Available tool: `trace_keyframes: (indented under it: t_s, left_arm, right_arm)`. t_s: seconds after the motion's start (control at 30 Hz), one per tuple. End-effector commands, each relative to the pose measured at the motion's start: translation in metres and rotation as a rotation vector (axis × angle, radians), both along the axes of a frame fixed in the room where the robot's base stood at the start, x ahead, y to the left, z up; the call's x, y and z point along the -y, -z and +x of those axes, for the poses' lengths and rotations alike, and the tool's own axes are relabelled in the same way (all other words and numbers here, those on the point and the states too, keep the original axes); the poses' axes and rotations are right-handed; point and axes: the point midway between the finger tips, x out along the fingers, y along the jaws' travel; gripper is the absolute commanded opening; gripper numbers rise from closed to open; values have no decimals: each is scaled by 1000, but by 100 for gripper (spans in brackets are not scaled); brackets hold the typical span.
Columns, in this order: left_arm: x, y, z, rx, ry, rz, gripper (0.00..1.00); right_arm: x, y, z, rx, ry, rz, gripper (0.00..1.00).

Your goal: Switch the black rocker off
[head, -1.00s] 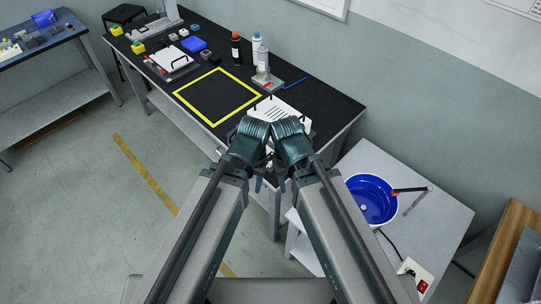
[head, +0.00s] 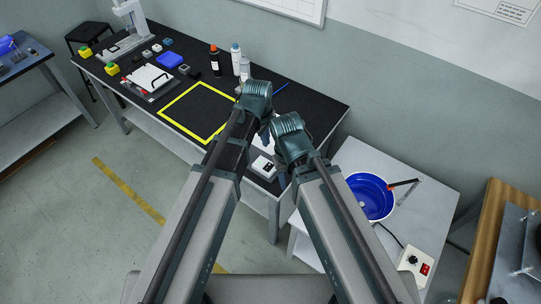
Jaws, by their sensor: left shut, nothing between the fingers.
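A small white box (head: 263,167) with small dark parts on top sits at the near edge of the black workbench, between my two arms. A dark spot on it (head: 268,166) looks like the black rocker; its on or off position is too small to tell. My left gripper (head: 264,141) is shut and empty, just beyond the box and apart from it in the picture; my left arm partly covers it. Little of my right gripper (head: 283,181) shows beside my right arm, right of the box.
A white control box (head: 408,270) with a black knob and a red switch (head: 425,268) stands on the right table, near a blue bowl (head: 368,205). Bottles (head: 236,58) stand behind a yellow-outlined square (head: 166,116). The bench inside the square is clear.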

Motion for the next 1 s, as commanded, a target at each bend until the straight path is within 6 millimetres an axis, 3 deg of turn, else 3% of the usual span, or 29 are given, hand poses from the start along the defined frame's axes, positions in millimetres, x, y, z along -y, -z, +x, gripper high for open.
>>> trace_keyframes:
  t_s: [0.57, 0.77, 1.0]
  left_arm:
    - [2, 1, 4, 1, -39, -9, 0]
    - [3, 14, 6, 1, -38, -9, 0]
    - [5, 43, 9, 1, -38, -9, 0]
  right_arm:
    - [0, 2, 0, 0, 0, 0, 50]
    - [0, 14, 0, 0, 0, 0, 50]
    - [0, 43, 0, 0, 0, 0, 50]
